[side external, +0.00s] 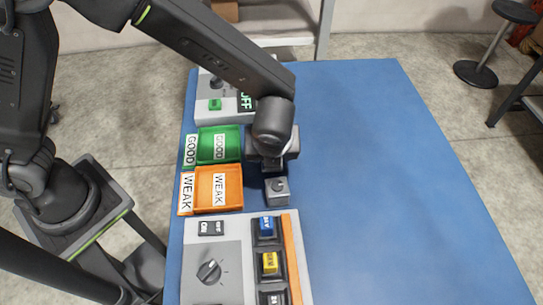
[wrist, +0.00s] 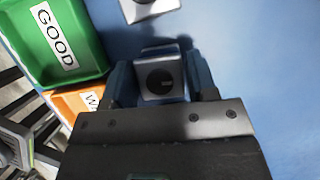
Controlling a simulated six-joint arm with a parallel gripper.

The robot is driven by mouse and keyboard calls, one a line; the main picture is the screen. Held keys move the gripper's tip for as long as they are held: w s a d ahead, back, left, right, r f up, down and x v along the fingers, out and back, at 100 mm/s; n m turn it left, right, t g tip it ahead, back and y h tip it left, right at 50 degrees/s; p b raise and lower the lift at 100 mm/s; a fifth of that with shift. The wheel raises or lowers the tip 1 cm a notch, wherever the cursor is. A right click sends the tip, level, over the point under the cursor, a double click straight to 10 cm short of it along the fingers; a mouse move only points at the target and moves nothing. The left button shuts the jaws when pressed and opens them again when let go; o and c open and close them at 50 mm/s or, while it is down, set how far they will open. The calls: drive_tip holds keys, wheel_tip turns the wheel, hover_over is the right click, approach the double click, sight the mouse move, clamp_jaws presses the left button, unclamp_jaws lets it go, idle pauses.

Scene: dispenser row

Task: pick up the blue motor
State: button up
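A small blue block with a white label (side external: 267,225) sits in the top slot of the dark rack in the side external view. It is the only clearly blue part there; I cannot tell for sure that it is a motor. My gripper (side external: 272,166) is behind it, beside the green and orange trays, and points down. In the wrist view my gripper (wrist: 162,82) has its fingers on either side of a grey square block with a dark round face (wrist: 160,82). Little or no gap shows, and I cannot tell whether they grip it. A grey block (side external: 277,190) shows close to the gripper.
The green GOOD tray (side external: 236,133) and orange WEAK tray (side external: 204,205) lie left of my gripper. Another grey block (wrist: 150,8) shows at the wrist view's top. A yellow block (side external: 269,262) sits in the rack beside the dial panel (side external: 230,285). The blue table (side external: 390,190) is clear on the right.

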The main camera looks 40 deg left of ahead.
drive_tip(key=c, duration=0.7)
drive_tip(key=shift+c, duration=0.3)
drive_tip(key=shift+r, duration=0.1)
